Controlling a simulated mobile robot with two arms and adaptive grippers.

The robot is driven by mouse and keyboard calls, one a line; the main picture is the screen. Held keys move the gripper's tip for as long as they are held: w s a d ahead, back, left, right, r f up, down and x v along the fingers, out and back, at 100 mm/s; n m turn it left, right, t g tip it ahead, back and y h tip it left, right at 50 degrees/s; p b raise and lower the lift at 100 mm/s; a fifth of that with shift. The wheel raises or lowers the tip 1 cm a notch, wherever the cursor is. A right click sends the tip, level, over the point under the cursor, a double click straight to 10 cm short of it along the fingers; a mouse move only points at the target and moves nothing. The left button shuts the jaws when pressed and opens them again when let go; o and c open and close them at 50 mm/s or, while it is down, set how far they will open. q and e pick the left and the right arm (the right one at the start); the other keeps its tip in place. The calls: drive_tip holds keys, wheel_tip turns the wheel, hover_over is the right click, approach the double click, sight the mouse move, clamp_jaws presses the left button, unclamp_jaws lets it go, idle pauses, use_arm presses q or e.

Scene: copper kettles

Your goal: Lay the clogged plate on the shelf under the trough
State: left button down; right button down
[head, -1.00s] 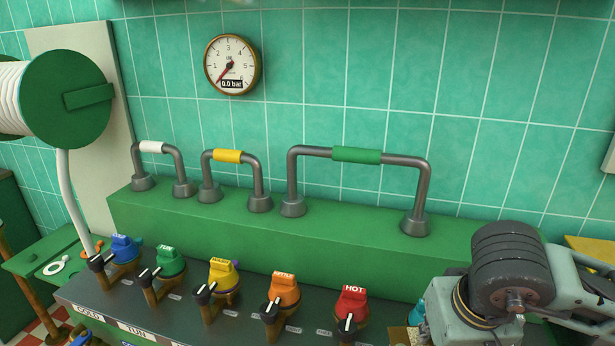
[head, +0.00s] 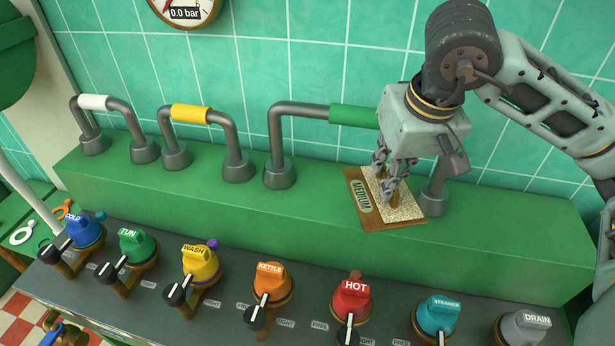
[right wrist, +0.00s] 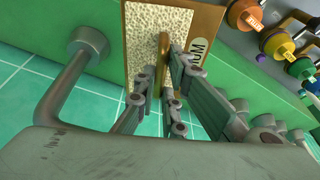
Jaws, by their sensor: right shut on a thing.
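The plate (head: 408,208) is a flat brown-framed piece labelled MEDIUM, with a pale, grainy face. My right gripper (head: 390,195) is shut on it, at a raised bar in the middle of the plate. The bar and grainy face (right wrist: 140,45) also show in the right wrist view, with the gripper (right wrist: 165,70) closed around the bar. In the head view the plate is in front of the green-sleeved pipe, over the green ledge; I cannot tell whether it touches the ledge. My left gripper is not in view. I cannot make out the trough or the shelf under it.
The green ledge (head: 330,226) carries bent pipes with white (head: 93,102), yellow (head: 191,114) and green (head: 352,117) sleeves. Several coloured valves, including HOT (head: 352,300) and DRAIN (head: 525,328), line the dark panel in front. A gauge (head: 185,8) hangs on the tiled wall.

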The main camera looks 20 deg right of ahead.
drive_tip(key=w+a+f+p, duration=0.1)
drive_tip(key=w+a+f, duration=0.1)
drive_tip(key=w+a+f+p, duration=0.1)
drive_tip(key=w+a+f, duration=0.1)
drive_tip(key=w, duration=0.1)
drive_tip(key=w+a+f+p, duration=0.1)
drive_tip(key=w+a+f, duration=0.1)
drive_tip(key=shift+w+a, duration=0.3)
drive_tip(key=shift+a, duration=0.1)
wheel_tip(320, 180, down, 3)
drive_tip(key=shift+r+p, duration=0.1)
drive_tip(key=shift+p, duration=0.65)
drive_tip(key=shift+f, duration=0.6)
drive_tip(key=shift+f, duration=0.1)
drive_tip(key=c, duration=1.8)
unclamp_jaws()
drive_tip(key=shift+s, duration=0.1)
drive_tip(key=shift+c, duration=0.2)
